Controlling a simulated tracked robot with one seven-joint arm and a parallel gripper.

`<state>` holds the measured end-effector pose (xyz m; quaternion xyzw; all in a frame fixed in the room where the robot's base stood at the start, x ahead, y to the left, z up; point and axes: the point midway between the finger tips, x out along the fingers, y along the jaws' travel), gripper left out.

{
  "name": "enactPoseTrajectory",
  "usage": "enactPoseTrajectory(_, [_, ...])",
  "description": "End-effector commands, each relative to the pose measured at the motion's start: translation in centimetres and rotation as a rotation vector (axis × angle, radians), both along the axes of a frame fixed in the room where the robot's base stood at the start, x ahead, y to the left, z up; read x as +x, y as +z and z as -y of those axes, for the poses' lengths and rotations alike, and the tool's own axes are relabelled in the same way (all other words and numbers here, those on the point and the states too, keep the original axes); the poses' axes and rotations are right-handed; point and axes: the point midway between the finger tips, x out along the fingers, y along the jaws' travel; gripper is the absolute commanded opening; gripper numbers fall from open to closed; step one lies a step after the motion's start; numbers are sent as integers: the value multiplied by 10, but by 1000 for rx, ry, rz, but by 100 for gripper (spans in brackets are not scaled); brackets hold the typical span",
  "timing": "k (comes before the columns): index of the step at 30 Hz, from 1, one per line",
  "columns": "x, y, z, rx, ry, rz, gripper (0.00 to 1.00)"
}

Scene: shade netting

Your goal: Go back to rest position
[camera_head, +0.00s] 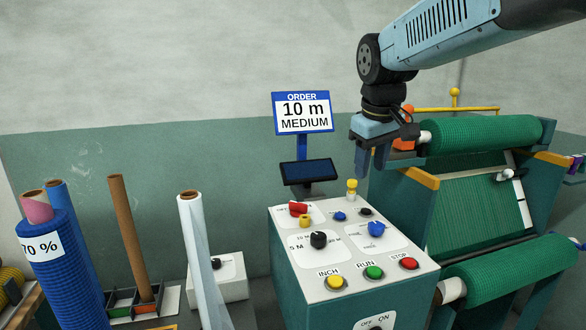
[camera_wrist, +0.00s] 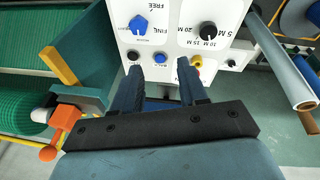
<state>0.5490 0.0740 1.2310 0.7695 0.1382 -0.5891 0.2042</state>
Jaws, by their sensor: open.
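My gripper (camera_head: 372,160) hangs from my blue arm above the back right part of the control box (camera_head: 345,280). Its fingers are apart with nothing between them. In the wrist view my gripper (camera_wrist: 165,78) points toward the panel, near a blue selector knob (camera_wrist: 138,24) and a black knob (camera_wrist: 208,28). In the head view the blue selector knob (camera_head: 376,229) and the black knob (camera_head: 319,240) show below the gripper, apart from it.
Green netting rolls (camera_head: 485,134) sit on a machine frame right of the box. An order sign (camera_head: 303,113) reads 10 m MEDIUM. Yellow (camera_head: 335,282), green (camera_head: 373,272) and red (camera_head: 409,263) buttons line the panel front. A blue roll (camera_head: 60,265) and tubes stand at left.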

Motion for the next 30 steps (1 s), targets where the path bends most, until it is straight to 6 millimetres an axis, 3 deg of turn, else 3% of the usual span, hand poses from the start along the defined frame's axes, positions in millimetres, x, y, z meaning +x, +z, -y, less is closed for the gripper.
enactPoseTrajectory(6, [-58,-8,32,54,-159,80,43])
enactPoseTrajectory(16, [-132,-39,65,162,-373,186,43])
enactPoseTrajectory(22, [-154,-53,73,203,-441,218,43])
enactPoseTrajectory(30, [-158,-56,75,212,-454,223,43])
